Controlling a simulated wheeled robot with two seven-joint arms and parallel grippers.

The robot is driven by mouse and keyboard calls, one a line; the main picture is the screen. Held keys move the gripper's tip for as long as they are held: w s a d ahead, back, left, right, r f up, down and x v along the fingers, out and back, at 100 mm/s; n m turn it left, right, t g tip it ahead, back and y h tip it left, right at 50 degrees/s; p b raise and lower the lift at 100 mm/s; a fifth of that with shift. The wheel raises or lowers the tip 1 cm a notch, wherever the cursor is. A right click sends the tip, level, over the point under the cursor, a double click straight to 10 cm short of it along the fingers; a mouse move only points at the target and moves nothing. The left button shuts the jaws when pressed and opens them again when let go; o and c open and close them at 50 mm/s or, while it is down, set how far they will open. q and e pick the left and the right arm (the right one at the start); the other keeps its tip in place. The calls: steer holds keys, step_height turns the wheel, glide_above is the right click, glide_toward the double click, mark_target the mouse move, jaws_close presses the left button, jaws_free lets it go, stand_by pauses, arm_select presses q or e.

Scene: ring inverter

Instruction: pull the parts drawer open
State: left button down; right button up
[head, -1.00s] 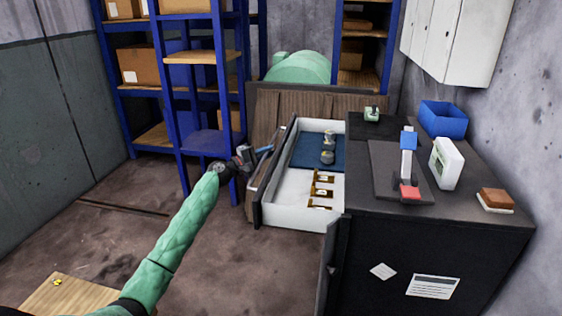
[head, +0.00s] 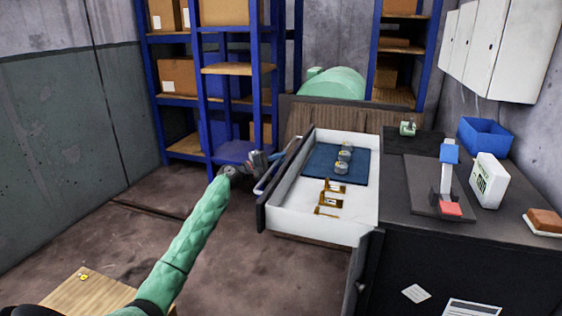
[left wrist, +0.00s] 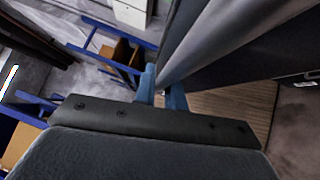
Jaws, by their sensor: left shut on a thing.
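The parts drawer (head: 294,204) stands well out from the dark cabinet (head: 462,268), to its left. It is white inside, with a dark front panel on its left side. It holds a blue mat (head: 318,163), several grey round parts (head: 342,167) on the mat, and several gold-brown brackets (head: 331,199). My left gripper (head: 264,166) is at the outer side of the drawer front. In the left wrist view, its blue fingers (left wrist: 161,92) are shut on the grey bar handle (left wrist: 208,45). The handle's grip point is small in the head view. My right gripper is out of view.
On the cabinet top are a blue bin (head: 484,138), a white device (head: 489,180), a stand with a red block (head: 450,208) and a brown-topped block (head: 543,221). Blue shelving (head: 205,110) stands behind my left arm.

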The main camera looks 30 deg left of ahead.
arm_select(q)
steer(key=shift+f, duration=0.2)
steer(key=c, duration=1.7)
jaws_free()
steer(key=shift+r, duration=0.1)
steer(key=shift+c, duration=0.2)
steer(key=v, duration=0.7)
steer(key=shift+s+a+b, duration=0.25)
steer(key=shift+s+b, duration=0.1)
steer(key=shift+b, duration=0.05)
